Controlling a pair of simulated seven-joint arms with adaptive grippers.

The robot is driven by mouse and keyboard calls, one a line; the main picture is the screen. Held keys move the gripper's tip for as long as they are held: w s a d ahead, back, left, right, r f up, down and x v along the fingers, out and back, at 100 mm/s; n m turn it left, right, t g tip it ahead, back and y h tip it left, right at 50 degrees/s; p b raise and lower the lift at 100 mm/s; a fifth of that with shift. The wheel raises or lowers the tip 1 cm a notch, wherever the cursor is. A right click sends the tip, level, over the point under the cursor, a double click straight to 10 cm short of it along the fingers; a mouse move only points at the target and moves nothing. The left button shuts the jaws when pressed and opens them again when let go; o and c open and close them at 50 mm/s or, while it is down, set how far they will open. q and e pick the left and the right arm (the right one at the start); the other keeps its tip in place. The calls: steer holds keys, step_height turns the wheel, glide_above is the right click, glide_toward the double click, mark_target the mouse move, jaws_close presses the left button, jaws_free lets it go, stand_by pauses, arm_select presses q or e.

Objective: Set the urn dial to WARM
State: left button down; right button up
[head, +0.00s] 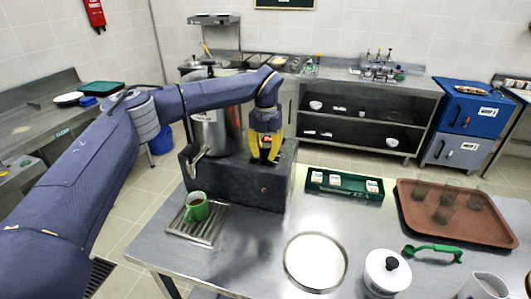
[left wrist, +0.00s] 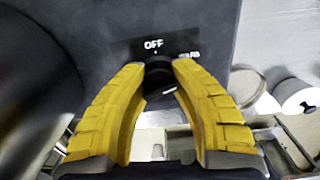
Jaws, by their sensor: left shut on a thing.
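The steel urn (head: 222,135) stands on a dark base (head: 240,182) at the table's far left edge, with its tap on the left. My left gripper (head: 264,157) reaches down from above onto the right part of this base. In the left wrist view, the yellow fingers of my left gripper (left wrist: 158,68) are closed on the black dial (left wrist: 158,77). An OFF label (left wrist: 153,44) sits just beyond the dial, and a blurred, partly readable label (left wrist: 189,55) lies to its right. I cannot tell where the dial points. My right gripper is not in view.
A green mug (head: 196,208) stands on the drip tray (head: 211,228) in front of the urn. A green box with white items (head: 344,186), a brown tray (head: 408,221) of glasses, a round plate (head: 315,262) and a lidded white pot (head: 387,276) are on the table.

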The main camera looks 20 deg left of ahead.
mark_target(266, 148)
arm_select(q)
steer(key=shift+n, duration=0.9)
steer(key=c, duration=0.9)
jaws_free()
step_height(266, 148, up, 12)
